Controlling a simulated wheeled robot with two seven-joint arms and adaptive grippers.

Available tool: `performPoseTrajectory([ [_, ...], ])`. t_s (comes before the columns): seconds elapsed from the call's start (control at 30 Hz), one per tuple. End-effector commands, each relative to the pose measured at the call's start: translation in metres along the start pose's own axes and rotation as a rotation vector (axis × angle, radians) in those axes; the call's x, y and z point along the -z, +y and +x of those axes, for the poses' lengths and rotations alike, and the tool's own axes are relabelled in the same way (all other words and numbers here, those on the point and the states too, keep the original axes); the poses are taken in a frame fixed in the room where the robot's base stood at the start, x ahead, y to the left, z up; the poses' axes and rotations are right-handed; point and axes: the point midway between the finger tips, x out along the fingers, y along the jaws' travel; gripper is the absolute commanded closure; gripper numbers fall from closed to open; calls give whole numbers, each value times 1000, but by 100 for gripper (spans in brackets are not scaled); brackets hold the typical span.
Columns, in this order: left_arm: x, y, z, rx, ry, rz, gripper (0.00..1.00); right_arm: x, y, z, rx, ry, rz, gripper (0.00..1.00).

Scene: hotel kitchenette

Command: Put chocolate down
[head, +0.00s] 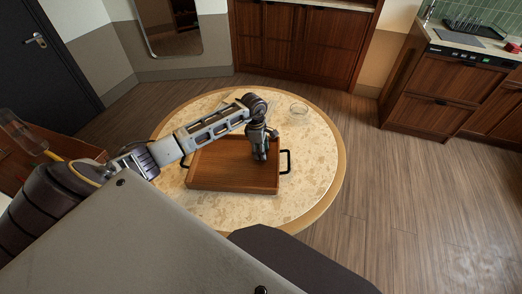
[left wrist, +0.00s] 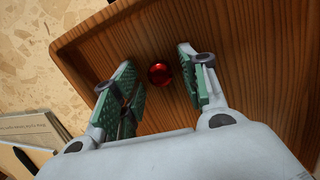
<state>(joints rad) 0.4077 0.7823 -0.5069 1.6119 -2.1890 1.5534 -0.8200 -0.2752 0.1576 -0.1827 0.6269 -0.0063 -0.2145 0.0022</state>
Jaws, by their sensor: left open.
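The chocolate is a small shiny red ball (left wrist: 159,74). In the left wrist view it lies on the floor of the wooden tray (left wrist: 240,50), between and a little beyond my open fingers, with no finger seen touching it. My left gripper (left wrist: 157,88) is open, with its green pads on either side. In the head view my left gripper (head: 262,157) points down over the right part of the tray (head: 230,182). The chocolate is hidden there. My right gripper is in neither view.
The tray has black handles and stands on a round table (head: 310,190) with a pale top. A clear glass dish (head: 299,108) stands behind the tray. Papers and a black pen (left wrist: 24,158) lie beside the tray in the left wrist view. The table's right side is clear.

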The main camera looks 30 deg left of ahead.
Motion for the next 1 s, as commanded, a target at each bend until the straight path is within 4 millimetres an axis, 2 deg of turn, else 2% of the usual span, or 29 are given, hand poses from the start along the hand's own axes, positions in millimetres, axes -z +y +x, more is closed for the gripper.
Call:
performPoseTrajectory([
  [0.27,0,1,-26,-3,0,0,57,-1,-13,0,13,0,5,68],
  [0.47,0,1,-56,-3,1,0,57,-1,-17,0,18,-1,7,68],
  [0.8,0,1,-103,-2,0,0,57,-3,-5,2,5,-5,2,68],
  [1.0,0,0,-118,-1,0,1,57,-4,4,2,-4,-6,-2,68],
])
